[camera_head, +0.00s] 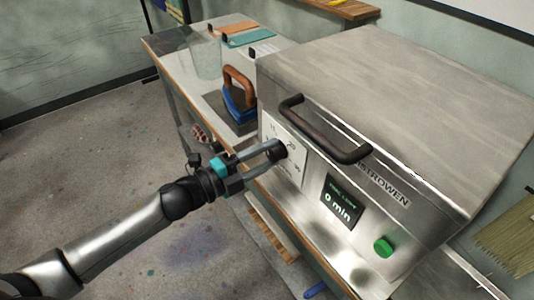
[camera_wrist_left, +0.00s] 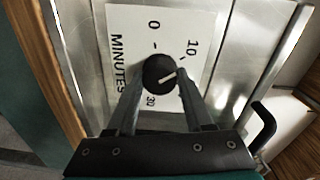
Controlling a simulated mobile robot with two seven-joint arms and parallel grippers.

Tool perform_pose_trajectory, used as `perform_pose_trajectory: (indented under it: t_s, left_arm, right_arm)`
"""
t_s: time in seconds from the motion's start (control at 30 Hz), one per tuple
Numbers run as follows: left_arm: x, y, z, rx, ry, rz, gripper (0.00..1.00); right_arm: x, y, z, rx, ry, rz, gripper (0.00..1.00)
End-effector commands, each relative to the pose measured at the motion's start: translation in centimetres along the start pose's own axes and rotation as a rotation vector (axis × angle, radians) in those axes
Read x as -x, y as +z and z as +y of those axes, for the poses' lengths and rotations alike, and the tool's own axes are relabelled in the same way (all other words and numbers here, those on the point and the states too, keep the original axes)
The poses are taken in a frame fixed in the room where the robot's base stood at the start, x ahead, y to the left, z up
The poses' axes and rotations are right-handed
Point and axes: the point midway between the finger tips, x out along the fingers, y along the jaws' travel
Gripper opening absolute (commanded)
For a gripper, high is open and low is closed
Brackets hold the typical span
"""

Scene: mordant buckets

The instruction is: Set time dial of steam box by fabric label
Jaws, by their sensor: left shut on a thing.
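The steam box (camera_head: 375,60) is a grey metal case with a dark handle on its front. Its time dial is a round black knob (camera_wrist_left: 157,68) with a white line, on a white plate (camera_wrist_left: 120,18) marked MINUTES with 0, 10 and 30. The white line slants right, near the tick for 10. My left gripper (camera_head: 276,151) is shut on the knob, one finger at each side, as the left wrist view also shows. The box's display (camera_head: 340,202) reads 0 min; its smaller upper line is unreadable. I see no readable fabric label. My right gripper is not in view.
A green button (camera_head: 383,247) is right of the display. The dark handle (camera_head: 322,130) juts out above the plate. A blue iron with a brown handle (camera_head: 238,88), a clear container (camera_head: 206,57) and orange cloth (camera_head: 248,39) are on the bench behind. Open floor lies left.

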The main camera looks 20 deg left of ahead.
Motion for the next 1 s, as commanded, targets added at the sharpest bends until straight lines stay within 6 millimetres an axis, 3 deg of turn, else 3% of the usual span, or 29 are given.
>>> perform_pose_trajectory:
  t_s: [0.53, 0.57, 0.8, 1.0]
  left_arm:
    - [0.01, -0.04, 0.04, -0.027, 0.001, 0.000, 0.00]
    - [0.01, -0.04, 0.04, -0.027, 0.001, 0.000, 0.53]
    - [0.01, -0.03, 0.03, -0.027, 0.001, 0.000, 0.80]
    - [0.00, -0.01, 0.02, -0.027, 0.001, -0.001, 0.82]
  right_arm:
    - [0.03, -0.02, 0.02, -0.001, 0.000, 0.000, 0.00]
    - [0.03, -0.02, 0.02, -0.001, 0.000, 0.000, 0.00]
    - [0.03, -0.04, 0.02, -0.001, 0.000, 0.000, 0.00]
    - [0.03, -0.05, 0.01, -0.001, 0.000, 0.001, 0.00]
